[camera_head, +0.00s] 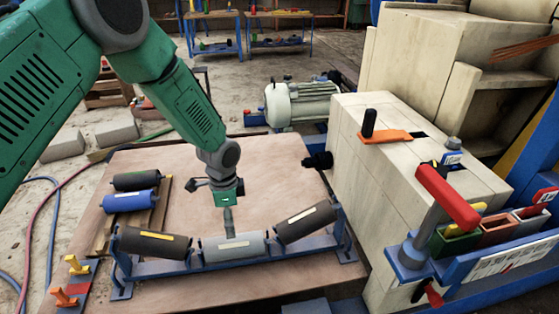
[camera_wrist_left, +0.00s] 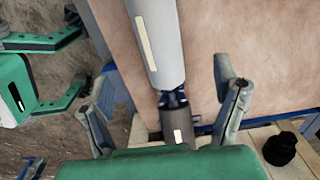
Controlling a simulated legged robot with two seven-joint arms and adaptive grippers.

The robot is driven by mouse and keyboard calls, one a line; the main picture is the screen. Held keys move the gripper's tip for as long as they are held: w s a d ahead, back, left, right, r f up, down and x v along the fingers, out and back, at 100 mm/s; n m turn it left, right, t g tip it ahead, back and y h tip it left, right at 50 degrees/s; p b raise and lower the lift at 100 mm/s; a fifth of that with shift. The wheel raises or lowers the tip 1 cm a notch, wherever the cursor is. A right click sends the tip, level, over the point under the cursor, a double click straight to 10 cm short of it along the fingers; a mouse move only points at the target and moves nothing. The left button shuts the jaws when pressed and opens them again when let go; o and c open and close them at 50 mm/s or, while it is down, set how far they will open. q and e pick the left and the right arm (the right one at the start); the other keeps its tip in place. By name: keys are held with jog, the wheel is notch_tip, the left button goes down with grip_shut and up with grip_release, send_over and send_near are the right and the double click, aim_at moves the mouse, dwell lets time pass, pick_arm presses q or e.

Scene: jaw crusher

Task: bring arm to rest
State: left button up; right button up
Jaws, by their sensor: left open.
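My left arm comes in from the left in the head view. Its gripper (camera_head: 228,222) points down just above the grey middle roller (camera_head: 233,247), which sits on a blue roller frame (camera_head: 180,268). In the left wrist view my left gripper (camera_wrist_left: 158,88) has its two fingers wide apart, with the grey roller (camera_wrist_left: 152,40) showing between and beyond them. I cannot tell whether a finger touches it. A second green gripper, my right one (camera_wrist_left: 80,62), shows at the left of the wrist view with its fingers apart and nothing between them. It is outside the head view.
Dark rollers lie left (camera_head: 150,243) and right (camera_head: 306,222) of the grey one. A pale crusher block (camera_head: 400,170) and red-handled lever (camera_head: 447,196) stand right.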

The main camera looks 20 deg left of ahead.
pick_arm(q)
jog(key=shift+s+f, duration=0.1)
jog(key=s+d+f+n, duration=0.2)
jog(key=s+f+n, duration=0.1)
jog(key=s, duration=0.4)
jog(key=s+d+f+n+h, duration=0.1)
jog(key=s+d+f+n, duration=0.15)
jog(key=s, duration=0.55)
jog(key=s+d+f+n, duration=0.1)
jog(key=s+f+n, duration=0.1)
jog(key=s+f, duration=0.35)
jog(key=s+a+r+n+y, duration=0.15)
jog(key=s+r+n, duration=0.25)
jog(key=s, duration=0.6)
notch_tip(320, 180, up, 14)
jog(key=p, duration=1.4)
jog(key=shift+w+a+f+t+p, duration=0.15)
jog(key=shift+w+a+t+p, duration=0.15)
jog(key=shift+p, duration=0.1)
jog(key=shift+m+h, duration=0.25)
